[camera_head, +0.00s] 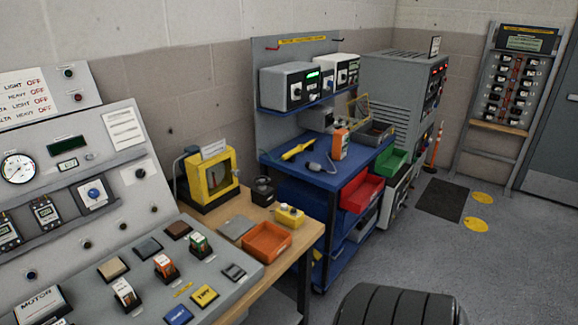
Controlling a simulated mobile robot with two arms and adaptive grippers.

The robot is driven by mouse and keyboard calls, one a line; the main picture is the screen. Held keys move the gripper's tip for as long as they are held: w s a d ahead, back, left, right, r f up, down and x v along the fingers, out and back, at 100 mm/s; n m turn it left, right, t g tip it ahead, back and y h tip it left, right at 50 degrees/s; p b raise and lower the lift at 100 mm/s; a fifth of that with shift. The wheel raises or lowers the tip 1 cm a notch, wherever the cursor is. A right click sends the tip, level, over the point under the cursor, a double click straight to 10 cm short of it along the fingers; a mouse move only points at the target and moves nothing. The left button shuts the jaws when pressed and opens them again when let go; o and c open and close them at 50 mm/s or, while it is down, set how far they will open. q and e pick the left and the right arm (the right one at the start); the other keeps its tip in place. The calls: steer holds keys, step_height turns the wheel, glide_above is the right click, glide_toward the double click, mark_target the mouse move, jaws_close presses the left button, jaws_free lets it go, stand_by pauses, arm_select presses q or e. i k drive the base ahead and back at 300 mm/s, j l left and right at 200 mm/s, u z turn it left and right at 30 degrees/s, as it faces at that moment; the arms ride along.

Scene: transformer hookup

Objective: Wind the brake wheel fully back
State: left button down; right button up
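I cannot pick out a clear brake wheel in this view. A yellow-framed guard box (210,178) with a dark window stands at the back of the wooden bench (310,230), and what is inside it is too dark to tell. A small black piece with a round top (263,190) stands to its right. A yellow block with a pale round knob (289,215) sits near the bench's right edge. Neither of my grippers shows.
A sloped control desk (215,285) with a gauge panel fills the left. An orange tray (265,241) lies on the bench. A blue cart (325,178) holds instruments and red and green bins. Open grey floor (510,260) lies at the right.

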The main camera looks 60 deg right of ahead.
mark_target(262, 182)
steer(key=z, duration=1.8)
steer(key=u, duration=0.5)
steer(key=i+l, duration=0.05)
steer(key=l, duration=0.05)
